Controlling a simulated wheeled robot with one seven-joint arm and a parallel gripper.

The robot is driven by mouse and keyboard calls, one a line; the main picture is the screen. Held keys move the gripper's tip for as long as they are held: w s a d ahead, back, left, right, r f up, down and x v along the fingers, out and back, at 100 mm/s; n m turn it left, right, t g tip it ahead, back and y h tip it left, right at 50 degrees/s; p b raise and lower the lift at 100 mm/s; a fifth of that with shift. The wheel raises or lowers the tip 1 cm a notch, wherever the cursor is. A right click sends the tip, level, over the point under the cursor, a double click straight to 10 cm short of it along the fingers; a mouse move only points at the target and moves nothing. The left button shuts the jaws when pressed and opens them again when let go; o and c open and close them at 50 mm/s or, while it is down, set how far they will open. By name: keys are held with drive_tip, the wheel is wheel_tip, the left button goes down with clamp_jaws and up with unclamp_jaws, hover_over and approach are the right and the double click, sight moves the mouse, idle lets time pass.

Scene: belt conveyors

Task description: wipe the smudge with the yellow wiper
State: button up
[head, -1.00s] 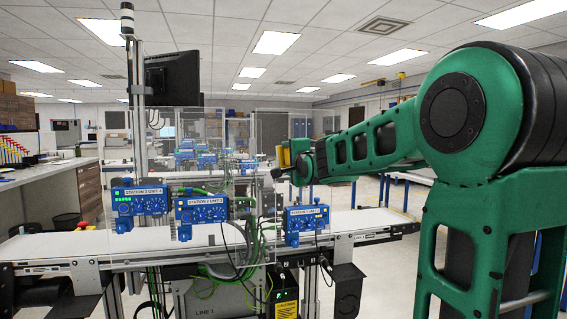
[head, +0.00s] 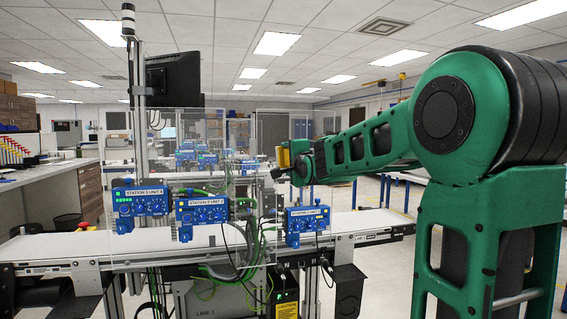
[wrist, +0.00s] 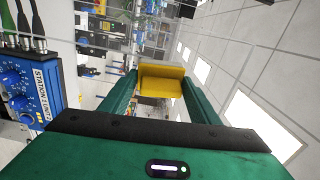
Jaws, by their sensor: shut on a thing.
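The yellow wiper (wrist: 162,82) is held between the two green fingers of my gripper (wrist: 161,94) in the wrist view. My gripper is shut on it. In the head view the wiper (head: 285,157) shows as a small yellow block at the far end of my arm, above the right-hand blue unit and near the right edge of the clear panels. I cannot make out the smudge in either view.
Clear upright panels (head: 250,130) stand over the white conveyor belt (head: 345,222). Several blue station units (head: 307,219) with cables line its front. One blue unit (wrist: 28,88) is close at the left in the wrist view. A mast with a black monitor (head: 171,79) rises behind.

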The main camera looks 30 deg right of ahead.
drive_tip(key=shift+w+d, duration=0.15)
drive_tip(key=shift+w, duration=0.4)
drive_tip(key=shift+c, duration=0.2)
drive_tip(key=s+d, duration=0.3)
drive_tip(key=d, duration=0.8)
idle(1.0)
drive_tip(key=shift+d, duration=0.1)
